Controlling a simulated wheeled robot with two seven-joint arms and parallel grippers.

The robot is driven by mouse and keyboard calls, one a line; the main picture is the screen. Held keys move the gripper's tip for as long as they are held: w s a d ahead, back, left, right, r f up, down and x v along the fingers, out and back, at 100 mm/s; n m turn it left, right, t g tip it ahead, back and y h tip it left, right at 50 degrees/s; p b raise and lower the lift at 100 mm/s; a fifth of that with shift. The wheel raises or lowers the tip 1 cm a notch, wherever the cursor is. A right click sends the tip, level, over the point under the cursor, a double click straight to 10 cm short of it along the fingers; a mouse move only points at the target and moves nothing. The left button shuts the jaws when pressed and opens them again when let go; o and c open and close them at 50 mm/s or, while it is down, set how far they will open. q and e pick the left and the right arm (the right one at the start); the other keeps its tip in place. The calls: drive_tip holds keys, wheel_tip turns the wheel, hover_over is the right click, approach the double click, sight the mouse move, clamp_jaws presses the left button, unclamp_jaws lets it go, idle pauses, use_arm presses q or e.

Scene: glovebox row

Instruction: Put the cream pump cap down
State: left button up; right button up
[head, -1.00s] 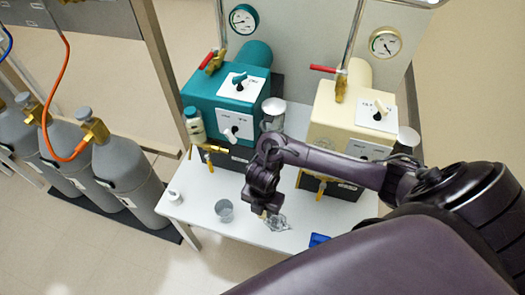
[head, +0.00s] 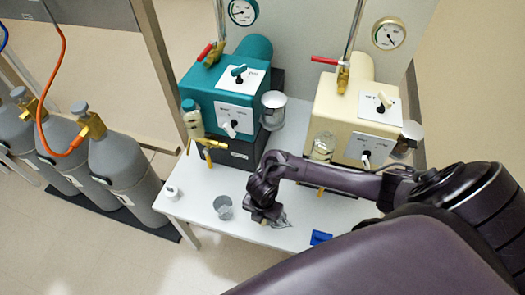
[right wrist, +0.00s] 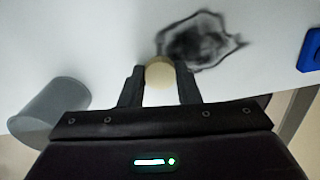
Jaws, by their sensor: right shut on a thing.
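My right gripper (right wrist: 160,76) is shut on the cream pump cap (right wrist: 160,72), a round cream piece between the two fingertips in the right wrist view. I cannot tell whether the cap touches the table. The cream pump (head: 340,112) stands at the back right, with a clear jar (head: 323,147) on its front. My left gripper is not in view.
The grey cup (head: 223,206) is close left of the gripper. The crumpled piece (head: 283,221) is close right, and a blue object (head: 320,238) lies further right. A small white item (head: 172,193) sits at the left edge. The teal pump (head: 228,90) stands behind.

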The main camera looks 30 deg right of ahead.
drive_tip(key=o, duration=1.1)
wheel_tip(320, 180, up, 12)
drive_tip(key=p, duration=0.4)
drive_tip(key=shift+r+p, duration=0.15)
drive_tip(key=shift+p, duration=0.2)
